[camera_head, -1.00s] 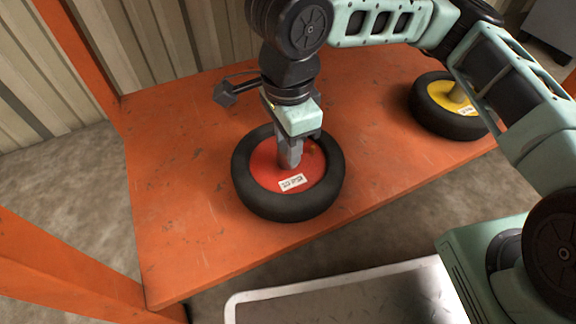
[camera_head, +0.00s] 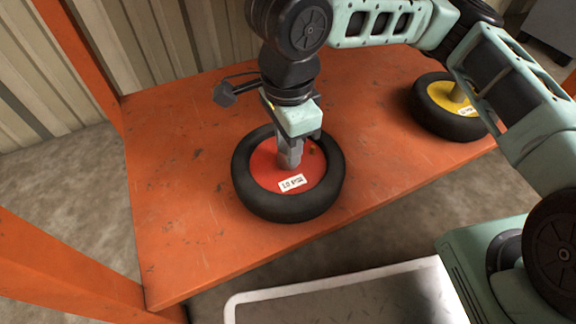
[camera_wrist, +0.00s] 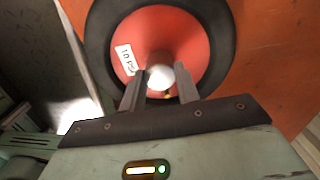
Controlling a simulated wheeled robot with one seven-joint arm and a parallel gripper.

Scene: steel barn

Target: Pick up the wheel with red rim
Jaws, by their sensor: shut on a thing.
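The wheel with the red rim (camera_head: 268,176) has a black tyre and a small white label. It lies flat on the orange shelf (camera_head: 185,240), or so close above it that I cannot see a gap. My gripper (camera_head: 290,160) points down at the rim's middle. In the wrist view my gripper (camera_wrist: 159,92) has its two fingers on either side of a pale round-topped hub post (camera_wrist: 160,77) at the centre of the wheel (camera_wrist: 185,32), shut on it. The fingers hide part of the hub.
A second wheel with a yellow rim (camera_head: 440,94) lies on the shelf at the right, partly behind my arm. An orange upright (camera_head: 80,50) stands at the shelf's left end, with a corrugated wall (camera_head: 170,40) behind. A metal-topped platform (camera_head: 350,300) is below the shelf's front edge.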

